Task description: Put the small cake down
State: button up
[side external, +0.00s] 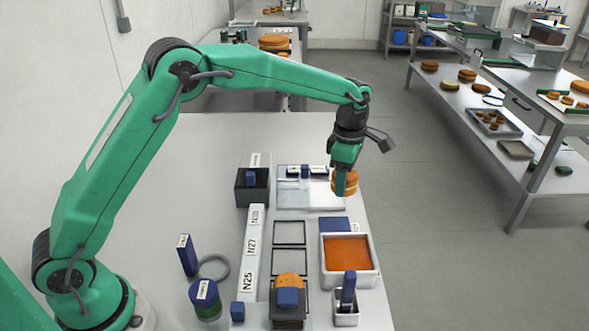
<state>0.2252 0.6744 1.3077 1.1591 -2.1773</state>
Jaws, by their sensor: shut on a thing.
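The small cake (351,182) is a golden-brown round with a pale layer around its middle. My gripper (345,185) is shut on it near the table's right edge. The near finger covers part of the cake's left side. The cake overlaps the right part of a pale, glassy board (293,200) in this view. I cannot tell whether it touches the board or hangs above it.
A white tray with orange filling (347,253) stands nearer the camera. Black square frames (290,232) lie beside label strip (253,250). A dark box (252,190) stands left of the board. Another round (291,281) sits behind a blue block.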

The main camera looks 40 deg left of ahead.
jog(key=shift+w+a, duration=0.15)
send_over(327, 194)
notch_tip(327, 194, down, 7)
dwell(0.3)
jog(key=shift+f, duration=2)
jog(key=shift+f, duration=0.1)
jog(key=o, duration=0.7)
